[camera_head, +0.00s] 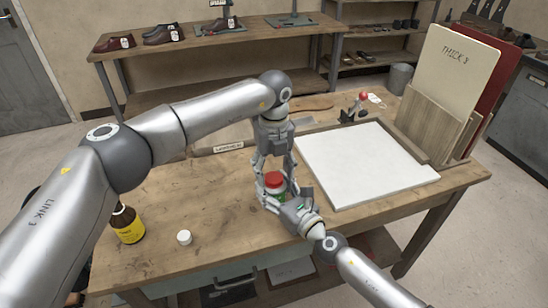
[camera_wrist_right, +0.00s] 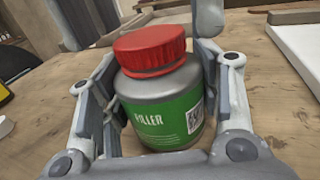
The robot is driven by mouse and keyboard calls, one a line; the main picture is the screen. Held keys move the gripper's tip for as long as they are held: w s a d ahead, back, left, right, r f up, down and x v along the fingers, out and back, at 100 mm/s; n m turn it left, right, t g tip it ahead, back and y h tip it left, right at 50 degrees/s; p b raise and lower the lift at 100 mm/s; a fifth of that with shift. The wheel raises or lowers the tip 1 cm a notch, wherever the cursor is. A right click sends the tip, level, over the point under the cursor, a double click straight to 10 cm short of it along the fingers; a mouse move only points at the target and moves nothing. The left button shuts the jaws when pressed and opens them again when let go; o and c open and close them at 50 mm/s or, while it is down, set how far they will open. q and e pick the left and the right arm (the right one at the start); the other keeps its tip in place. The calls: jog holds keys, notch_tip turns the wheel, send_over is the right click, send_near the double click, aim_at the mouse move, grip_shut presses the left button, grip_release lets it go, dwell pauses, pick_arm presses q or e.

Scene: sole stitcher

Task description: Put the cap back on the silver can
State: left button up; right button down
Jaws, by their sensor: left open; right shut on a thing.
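The silver can (camera_wrist_right: 160,110) has a green label and stands upright on the table; in the head view (camera_head: 281,195) it is mostly hidden by my grippers. The red cap (camera_wrist_right: 150,50) sits on top of the can, also visible in the head view (camera_head: 274,180). I cannot tell whether it is fully seated. My right gripper (camera_head: 284,194) is shut on the can's body, with one finger on each side in the right wrist view (camera_wrist_right: 165,95). My left gripper (camera_head: 274,170) points down from above, open, with its fingers spread either side of the cap.
A brown bottle (camera_head: 127,224) with a yellow label and a small white lidded pot (camera_head: 184,238) stand at the left front. A white board (camera_head: 362,165) lies right of the can. A wooden holder (camera_head: 432,122) with upright boards stands at the right. A red-knobbed tool (camera_head: 358,106) is behind.

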pick_arm(q)
jog(key=shift+f, duration=0.6)
jog(key=c, duration=1.1)
jog(key=m, duration=0.4)
jog(key=shift+m, duration=0.4)
jog(key=m, duration=0.4)
jog(key=shift+m, duration=0.3)
jog(key=m, duration=0.9)
jog(key=shift+m, duration=0.3)
jog(key=o, duration=1.2)
